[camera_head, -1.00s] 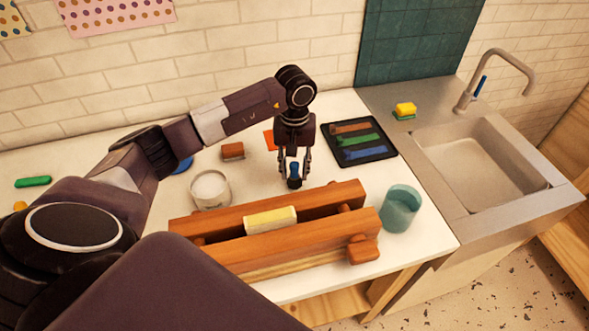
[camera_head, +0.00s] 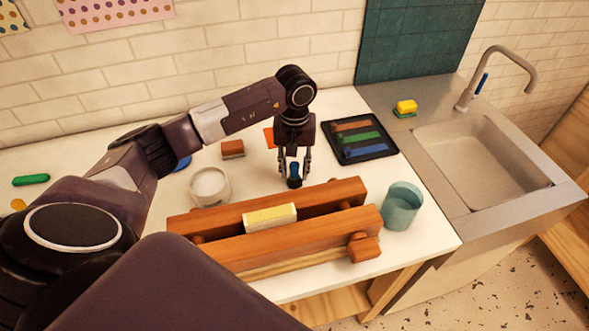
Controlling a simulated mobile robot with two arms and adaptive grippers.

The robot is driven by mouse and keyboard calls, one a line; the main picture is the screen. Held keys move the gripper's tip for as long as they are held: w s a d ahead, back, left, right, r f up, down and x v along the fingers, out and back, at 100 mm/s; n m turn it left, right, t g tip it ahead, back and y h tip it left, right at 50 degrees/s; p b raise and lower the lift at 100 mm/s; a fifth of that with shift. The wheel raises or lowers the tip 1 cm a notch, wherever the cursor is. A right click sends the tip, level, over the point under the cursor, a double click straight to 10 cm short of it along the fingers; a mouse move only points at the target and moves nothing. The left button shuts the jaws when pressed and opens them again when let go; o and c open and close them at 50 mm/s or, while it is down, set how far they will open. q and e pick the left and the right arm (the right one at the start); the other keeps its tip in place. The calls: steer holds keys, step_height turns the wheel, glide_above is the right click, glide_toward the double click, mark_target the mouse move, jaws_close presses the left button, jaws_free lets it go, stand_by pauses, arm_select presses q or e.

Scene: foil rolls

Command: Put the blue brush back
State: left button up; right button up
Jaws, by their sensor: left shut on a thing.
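My left gripper (camera_head: 294,174) points down over the white counter, behind the wooden clamp. It is shut on a small blue thing with a dark lower end, which looks like the blue brush (camera_head: 294,169); the fingers hide part of it. I cannot tell whether its lower end touches the counter. A black tray (camera_head: 389,151) lies to the right of the gripper, with brown, green and blue brush-like shapes in it. The blue shape (camera_head: 366,151) is nearest the front; I cannot tell whether it is a brush or a coloured marking. My right gripper is not in view.
A wooden clamp (camera_head: 300,238) holding a pale yellow block (camera_head: 269,216) stands in front of the gripper. A white cup (camera_head: 209,188) is left, a teal cup (camera_head: 401,207) right. A brown block (camera_head: 232,148) lies behind. The sink (camera_head: 485,160) is at the right.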

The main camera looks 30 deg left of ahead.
arm_select(q)
steer(key=shift+f, duration=0.15)
steer(key=o, duration=1.7)
steer(key=shift+r+p, duration=2.2)
steer(key=shift+r, duration=2.35)
